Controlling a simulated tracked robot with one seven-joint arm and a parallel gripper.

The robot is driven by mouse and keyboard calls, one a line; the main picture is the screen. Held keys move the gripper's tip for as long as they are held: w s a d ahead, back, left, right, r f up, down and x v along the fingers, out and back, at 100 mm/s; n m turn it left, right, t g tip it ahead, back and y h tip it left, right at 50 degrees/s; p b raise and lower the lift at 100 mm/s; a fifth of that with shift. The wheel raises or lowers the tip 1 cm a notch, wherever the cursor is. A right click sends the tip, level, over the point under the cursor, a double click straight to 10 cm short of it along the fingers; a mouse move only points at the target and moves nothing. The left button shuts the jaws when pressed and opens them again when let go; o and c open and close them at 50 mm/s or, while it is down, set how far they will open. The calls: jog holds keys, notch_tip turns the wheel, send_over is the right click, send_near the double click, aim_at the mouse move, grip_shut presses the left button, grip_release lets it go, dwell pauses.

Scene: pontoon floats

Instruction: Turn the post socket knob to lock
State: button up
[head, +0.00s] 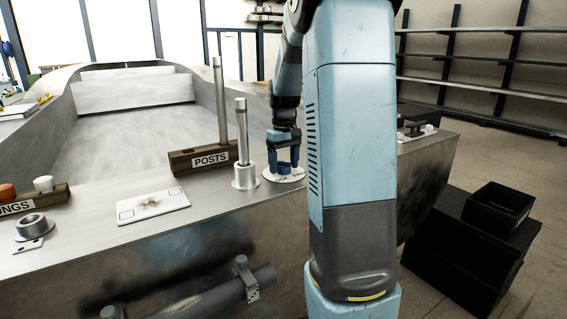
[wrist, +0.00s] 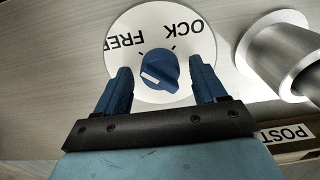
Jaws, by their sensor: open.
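The knob (wrist: 159,70) is blue with a white pointer mark, at the centre of a round white dial plate (wrist: 196,52) in the wrist view. The dial reads FREE and LOCK, upside down and partly cut off. My gripper (wrist: 160,82) is open, with one blue finger on each side of the knob and a gap to each. In the head view my gripper (head: 283,166) points down over the dial plate (head: 290,176); the knob is not clear there. The post socket (head: 246,178) holds an upright metal post (head: 242,130).
The POSTS block (head: 206,160) stands behind the socket with another tall post (head: 220,95). A white plate (head: 152,206), a metal ring fitting (head: 33,226) and a block of orange and white pieces (head: 40,198) lie left. Black crates (head: 497,207) stand on the floor at right.

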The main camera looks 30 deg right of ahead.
jog(key=shift+c, duration=0.3)
jog(key=c, duration=1)
jog(key=shift+m, duration=0.4)
jog(key=m, duration=0.3)
jog(key=shift+m, duration=0.3)
jog(key=m, duration=0.4)
jog(key=shift+m, duration=0.4)
jog(key=m, duration=0.4)
jog(key=shift+m, duration=2.4)
